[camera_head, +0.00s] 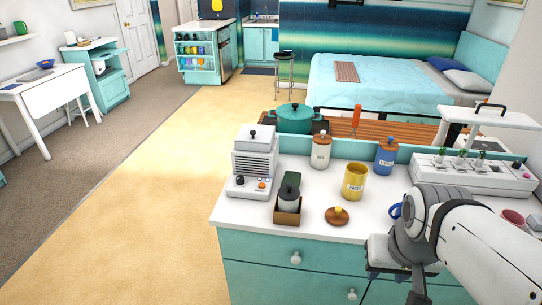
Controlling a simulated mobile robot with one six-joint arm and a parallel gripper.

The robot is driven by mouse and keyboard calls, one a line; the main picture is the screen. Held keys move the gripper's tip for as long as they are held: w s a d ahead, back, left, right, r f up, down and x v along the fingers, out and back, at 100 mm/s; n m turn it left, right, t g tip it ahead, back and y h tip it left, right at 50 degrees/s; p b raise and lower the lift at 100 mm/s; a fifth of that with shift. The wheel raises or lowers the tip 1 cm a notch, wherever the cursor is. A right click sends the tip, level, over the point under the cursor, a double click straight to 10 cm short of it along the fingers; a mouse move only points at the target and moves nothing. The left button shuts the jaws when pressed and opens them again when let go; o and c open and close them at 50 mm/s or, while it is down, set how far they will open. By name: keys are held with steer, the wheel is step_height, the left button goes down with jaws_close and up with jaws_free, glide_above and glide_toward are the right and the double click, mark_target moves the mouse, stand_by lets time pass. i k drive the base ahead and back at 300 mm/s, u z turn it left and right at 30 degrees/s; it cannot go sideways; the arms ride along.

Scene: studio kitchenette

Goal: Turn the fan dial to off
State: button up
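A white box-shaped appliance (253,163) with a slatted front grille and a dark top knob stands at the left end of the white counter. It looks like the fan unit. Low on its front are a small dark knob (239,180) and an orange-red knob (262,184). They are too small for me to read any marking or setting, and I cannot tell which is the fan dial. My gripper (417,294) hangs at the bottom right, in front of the counter's drawers and well away from the appliance. Its fingers are not clear enough to show whether they are open.
The counter (240,217) also holds a dark jar in a brown box (288,211), a wooden lid (337,215), a yellow canister (355,181), lidded white (321,150) and blue (386,156) jars, and a planter (470,175). A green pot (295,118) stands behind. Floor at left is clear.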

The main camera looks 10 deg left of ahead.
mark_target(239, 180)
steer(key=z, duration=2.25)
steer(key=k, duration=0.85)
steer(key=u, duration=2.25)
steer(key=i, duration=1)
steer(key=u, duration=0.05)
